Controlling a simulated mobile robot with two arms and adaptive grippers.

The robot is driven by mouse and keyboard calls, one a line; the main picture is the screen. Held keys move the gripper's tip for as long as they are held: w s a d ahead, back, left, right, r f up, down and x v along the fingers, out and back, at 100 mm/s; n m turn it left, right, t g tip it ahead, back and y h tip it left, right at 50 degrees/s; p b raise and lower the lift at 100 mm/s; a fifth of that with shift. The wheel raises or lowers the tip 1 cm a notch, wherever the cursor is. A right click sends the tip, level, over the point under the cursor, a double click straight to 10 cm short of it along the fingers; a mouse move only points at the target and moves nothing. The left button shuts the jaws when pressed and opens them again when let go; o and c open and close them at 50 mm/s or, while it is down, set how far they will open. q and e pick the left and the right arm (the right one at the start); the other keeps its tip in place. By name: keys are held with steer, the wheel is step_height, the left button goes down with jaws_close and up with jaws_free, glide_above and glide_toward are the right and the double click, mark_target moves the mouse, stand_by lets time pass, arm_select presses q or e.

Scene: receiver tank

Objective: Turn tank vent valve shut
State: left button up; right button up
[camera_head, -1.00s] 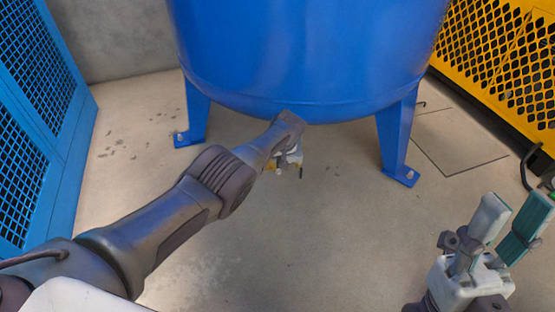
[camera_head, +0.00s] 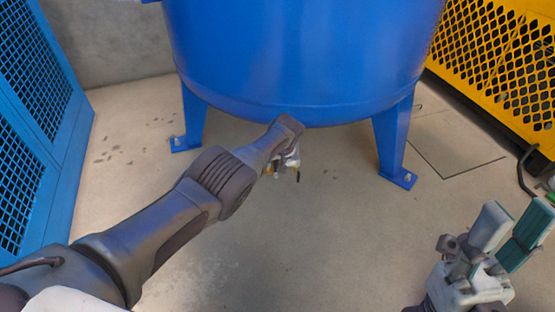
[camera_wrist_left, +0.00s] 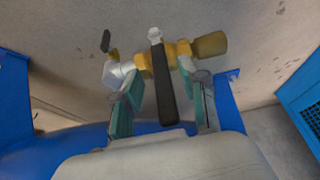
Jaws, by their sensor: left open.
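The blue tank (camera_head: 305,60) stands upright on blue legs in the head view. Its brass vent valve (camera_wrist_left: 185,55) shows in the left wrist view, with a black lever handle (camera_wrist_left: 163,85) running down from the body between my fingers. In the head view only a bit of brass (camera_head: 268,170) shows under the tank, mostly behind my left wrist. My left gripper (camera_wrist_left: 160,92) is open, its teal-padded fingers on either side of the black lever; I cannot tell whether either touches it. My right gripper (camera_head: 508,232) is open and empty at the lower right.
A second small dark handle (camera_wrist_left: 106,41) sits on the same fitting, left of the lever. Tank legs (camera_head: 392,140) flank the valve area. A blue mesh panel (camera_head: 35,130) is at left, a yellow mesh guard (camera_head: 505,65) at right. The floor (camera_head: 310,240) in front is clear.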

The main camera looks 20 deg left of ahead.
arm_select(q)
steer(key=v, duration=1.2)
stand_by(0.5)
